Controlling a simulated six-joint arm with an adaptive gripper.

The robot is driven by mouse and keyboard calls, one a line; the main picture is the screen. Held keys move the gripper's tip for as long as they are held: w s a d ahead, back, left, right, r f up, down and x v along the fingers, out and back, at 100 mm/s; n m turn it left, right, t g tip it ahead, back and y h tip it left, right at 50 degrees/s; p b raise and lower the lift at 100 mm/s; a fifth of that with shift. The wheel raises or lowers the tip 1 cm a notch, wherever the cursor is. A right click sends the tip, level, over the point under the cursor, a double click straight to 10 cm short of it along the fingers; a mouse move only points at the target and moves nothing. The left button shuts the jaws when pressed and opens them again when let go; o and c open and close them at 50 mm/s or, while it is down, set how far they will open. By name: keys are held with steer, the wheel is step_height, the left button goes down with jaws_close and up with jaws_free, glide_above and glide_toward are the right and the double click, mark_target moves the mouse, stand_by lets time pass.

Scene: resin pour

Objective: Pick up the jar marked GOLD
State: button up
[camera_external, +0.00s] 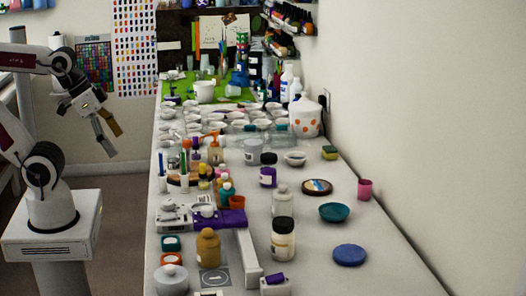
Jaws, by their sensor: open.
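A gold-brown jar (208,249) with a rounded top stands upright near the front left of the long table (330,270), just behind a grey mat with a ring mark. I cannot read any lettering on it, so I cannot confirm that it is the one marked GOLD. My gripper (114,144) hangs in the air left of the table, above floor level and well apart from the jar. Its fingers are spread and nothing is between them.
A white-topped jar (283,198) and a black-lidded jar (283,240) stand right of the gold-brown jar. A white block (248,258) lies between. Many cups crowd the back. The table's right front is mostly clear beside a blue disc (350,255).

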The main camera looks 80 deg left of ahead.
steer(key=c, duration=1.2)
steer(key=shift+o, duration=0.2)
